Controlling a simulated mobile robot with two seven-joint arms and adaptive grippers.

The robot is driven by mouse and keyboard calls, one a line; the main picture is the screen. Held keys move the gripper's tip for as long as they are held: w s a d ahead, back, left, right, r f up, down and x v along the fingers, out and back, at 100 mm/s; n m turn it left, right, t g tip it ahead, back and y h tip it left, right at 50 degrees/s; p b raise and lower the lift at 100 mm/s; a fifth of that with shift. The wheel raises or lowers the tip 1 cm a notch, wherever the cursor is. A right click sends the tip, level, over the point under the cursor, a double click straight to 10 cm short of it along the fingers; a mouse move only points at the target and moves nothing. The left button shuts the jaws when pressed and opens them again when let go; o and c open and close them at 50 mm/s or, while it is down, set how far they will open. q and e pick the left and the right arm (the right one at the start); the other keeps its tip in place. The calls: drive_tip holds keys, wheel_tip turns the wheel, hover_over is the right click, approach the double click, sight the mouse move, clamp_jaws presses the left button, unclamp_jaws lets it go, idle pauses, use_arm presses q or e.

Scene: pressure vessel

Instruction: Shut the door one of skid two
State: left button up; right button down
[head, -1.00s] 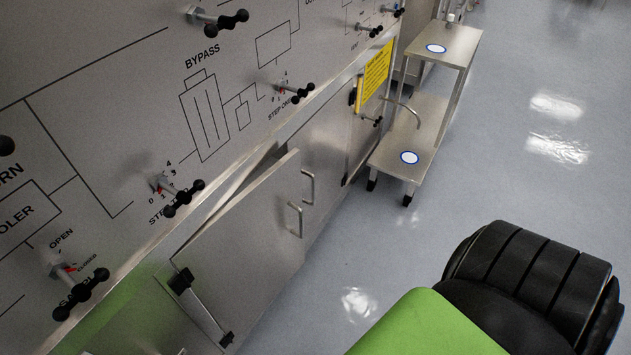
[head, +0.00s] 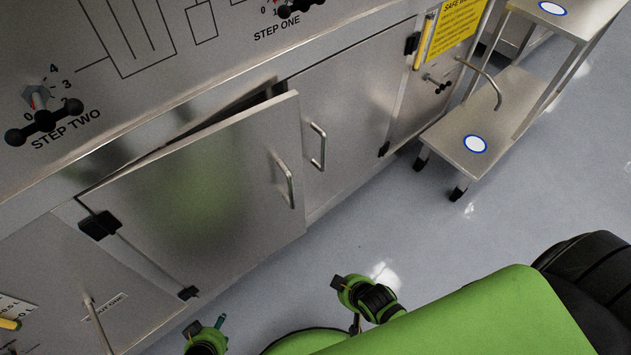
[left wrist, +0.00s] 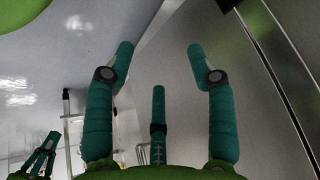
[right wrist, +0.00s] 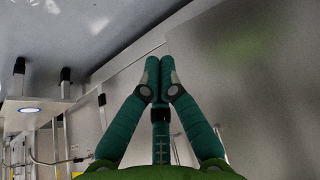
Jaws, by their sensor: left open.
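The steel cabinet door (head: 215,180) stands ajar in the head view, hinged on its left side. Its right edge sticks out from the frame, with a dark gap along the top. Its bar handle (head: 284,182) is near the free edge. My left gripper (left wrist: 160,60) is open and empty in the left wrist view, in front of a steel panel. My right gripper (right wrist: 158,80) is shut with its fingertips together and nothing between them, beside a steel panel. Green arm parts of mine show low in the head view, apart from the door; the fingers are mostly hidden there.
A second door with a handle (head: 318,147) is closed just right. A steel step trolley (head: 490,120) stands further right; it also shows in the right wrist view (right wrist: 70,112). Grey floor (head: 400,210) in front is clear.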

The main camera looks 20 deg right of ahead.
sight(299, 160)
use_arm(q)
drive_tip(key=w+d+f+t+b, duration=0.25)
drive_tip(key=w+b, duration=0.35)
drive_tip(key=b, duration=1)
use_arm(e)
drive_tip(key=w+r+t+y, duration=0.1)
drive_tip(key=w+r+t, duration=0.35)
drive_tip(key=w, duration=0.55)
drive_tip(key=w+d+r+t+y+p, duration=0.1)
drive_tip(key=w+r+t, duration=0.1)
drive_tip(key=r+t, duration=0.35)
drive_tip(key=w+d+r+t+y, duration=0.1)
drive_tip(key=w+d+r+t, duration=0.1)
drive_tip(key=r, duration=0.7)
drive_tip(key=x, duration=0.4)
drive_tip(key=b+x, duration=0.1)
drive_tip(key=x, duration=0.6)
drive_tip(key=shift+w+a+f, duration=0.2)
drive_tip(key=shift+w+a, duration=0.15)
drive_tip(key=shift+a, duration=0.05)
use_arm(q)
drive_tip(key=s+a+f+g, duration=0.4)
drive_tip(key=s+f, duration=0.6)
drive_tip(key=f, duration=0.4)
drive_tip(key=shift+s+n+g+y, duration=0.15)
drive_tip(key=shift+n+g+y, duration=0.2)
drive_tip(key=shift+g, duration=0.5)
use_arm(e)
drive_tip(key=shift+w+a, duration=0.15)
drive_tip(key=shift+w, duration=0.4)
